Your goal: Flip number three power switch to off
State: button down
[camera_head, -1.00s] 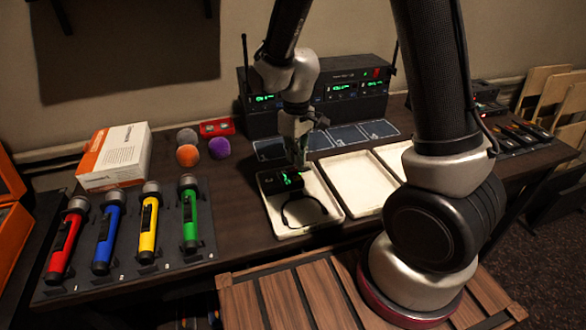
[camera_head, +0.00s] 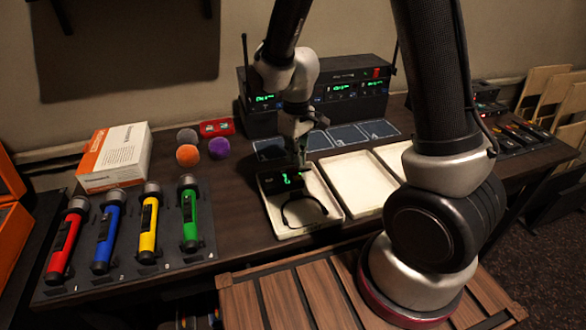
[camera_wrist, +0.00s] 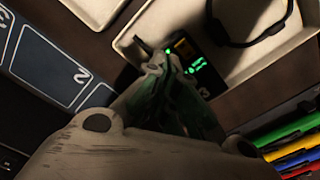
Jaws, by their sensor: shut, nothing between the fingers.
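A black pack (camera_head: 284,184) with a green lit display lies at the back of the nearest white tray (camera_head: 325,224). It also shows in the wrist view (camera_wrist: 190,62), with a pale mark like a 3 near it. My gripper (camera_head: 302,163) is shut and empty, its fingertips (camera_wrist: 158,60) right beside or over the pack; I cannot tell whether they touch. The power switch itself is too small or hidden to make out. A yellow handheld microphone (camera_head: 148,228) lies third in the row on a dark mat, between the blue (camera_head: 108,236) and green ones (camera_head: 190,217).
A black thin headset (camera_head: 303,208) lies in the same tray. A receiver rack (camera_head: 340,95) with green displays stands behind, numbered dark pads (camera_head: 330,138) before it. A white and orange box (camera_head: 115,157) and foam balls (camera_head: 187,155) are to the left.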

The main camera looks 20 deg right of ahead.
aim_at(296, 168)
jog(key=shift+f, duration=1.1)
dwell(0.5)
jog(key=shift+r, duration=3.5)
jog(key=s+d+r+m+t, duration=0.2)
jog(key=s+d+r+m, duration=0.1)
jog(key=s+d+r, duration=0.4)
jog(key=s+d+r+m+t, duration=0.2)
jog(key=s+d+r, duration=0.6)
jog(key=s+r, duration=0.4)
jog(key=shift+m, duration=0.5)
